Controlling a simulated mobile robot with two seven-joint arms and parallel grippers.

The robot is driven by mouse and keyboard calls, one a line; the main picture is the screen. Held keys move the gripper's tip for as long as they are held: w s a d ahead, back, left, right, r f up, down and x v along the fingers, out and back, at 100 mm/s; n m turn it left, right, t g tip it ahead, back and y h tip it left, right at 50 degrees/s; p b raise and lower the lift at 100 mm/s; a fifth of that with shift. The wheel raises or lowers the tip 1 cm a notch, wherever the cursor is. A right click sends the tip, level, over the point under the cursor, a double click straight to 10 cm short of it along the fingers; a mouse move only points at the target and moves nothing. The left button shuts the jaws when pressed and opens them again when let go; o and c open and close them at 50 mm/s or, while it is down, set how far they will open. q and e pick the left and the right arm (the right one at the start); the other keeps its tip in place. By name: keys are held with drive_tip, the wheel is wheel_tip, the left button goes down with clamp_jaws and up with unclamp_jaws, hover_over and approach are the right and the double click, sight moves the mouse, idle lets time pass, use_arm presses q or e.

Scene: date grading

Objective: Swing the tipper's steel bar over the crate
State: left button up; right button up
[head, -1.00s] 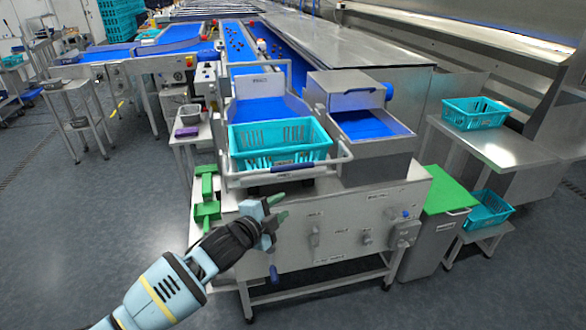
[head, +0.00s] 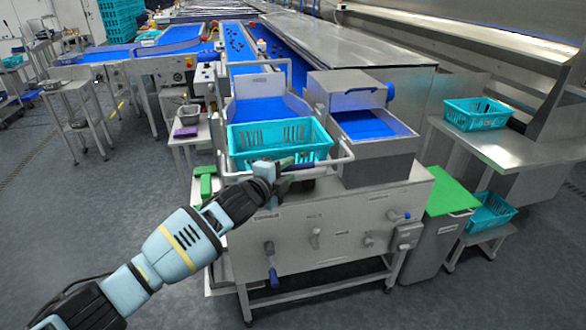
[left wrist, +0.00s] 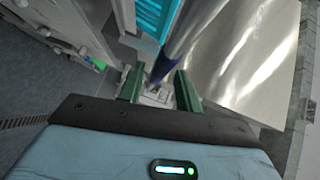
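The tipper's steel bar (head: 343,158) runs low across the front of the turquoise crate (head: 312,151), with a dark blue grip (head: 305,167) at its middle. The crate sits upright in the tipper and looks empty. My left gripper (head: 285,164) is at the grip, in front of the crate, and hides part of it. In the left wrist view, the green fingers (left wrist: 158,88) stand apart with the bar (left wrist: 188,35) and its blue grip (left wrist: 161,68) between or just beyond their tips. Clear gaps show, so the gripper looks open. My right gripper is out of view.
A steel hopper with a blue chute (head: 370,124) stands right of the crate. A green-lidded bin (head: 452,198) and a side table with another turquoise crate (head: 478,114) are further right. A green block (head: 203,183) lies left of the tipper. Floor is free at left.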

use_arm(q)
drive_tip(key=shift+b+x, duration=0.3)
drive_tip(key=shift+x, duration=1.15)
clamp_jaws()
